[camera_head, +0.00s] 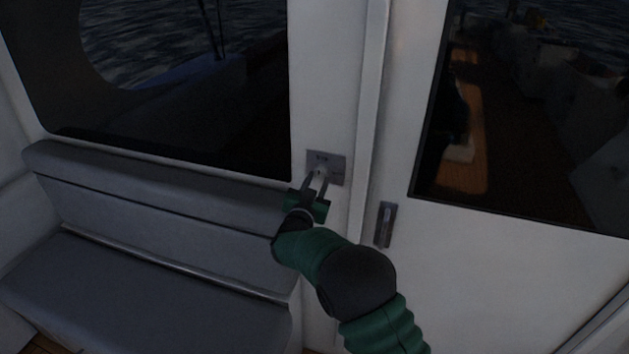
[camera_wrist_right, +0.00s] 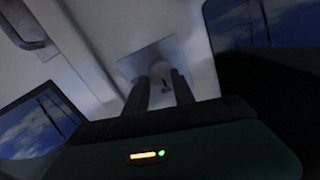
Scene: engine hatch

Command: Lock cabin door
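The white cabin door (camera_head: 400,285) with a dark window fills the right of the head view. Its recessed dark handle (camera_head: 385,224) is near the door's left edge and also shows at the upper left of the wrist view (camera_wrist_right: 24,24). A metal lock plate (camera_head: 335,163) is on the white wall post left of the door. In the wrist view the plate (camera_wrist_right: 135,67) carries a pale round knob (camera_wrist_right: 160,72). My right gripper (camera_head: 316,174) is at the plate, its two fingers apart on either side of the knob. Contact cannot be told. My left gripper is not in view.
A grey cushioned bench (camera_head: 150,260) runs along the wall at the left, under a large dark window (camera_head: 190,110). The door's window (camera_head: 520,120) shows a dim deck area. The floor shows only slightly at the lower left.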

